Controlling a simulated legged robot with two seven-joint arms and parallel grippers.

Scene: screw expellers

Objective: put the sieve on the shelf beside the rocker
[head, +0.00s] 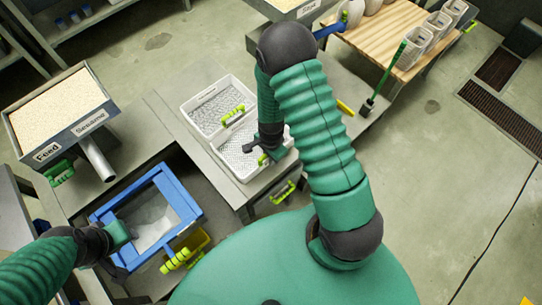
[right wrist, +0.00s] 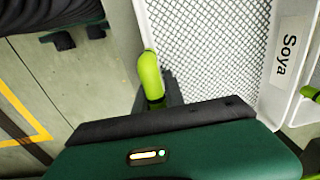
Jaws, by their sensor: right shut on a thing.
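Two white sieves with mesh floors and green handles sit side by side on the grey bench in the head view: a far one (head: 206,108) and a near one (head: 234,160). My right gripper (head: 262,152) is at the near sieve's right side. In the right wrist view a sieve (right wrist: 215,45) labelled Soya shows, and my right gripper is shut on its green handle (right wrist: 151,75). My left gripper (head: 125,233) is at the left edge of a blue frame (head: 187,205) with pale material inside; its fingers are unclear. I cannot tell which thing is the rocker.
A hopper (head: 65,115) labelled Feed Sesame stands at the left. A wooden slatted table (head: 385,35) with white containers and a green brush (head: 385,78) are at the upper right.

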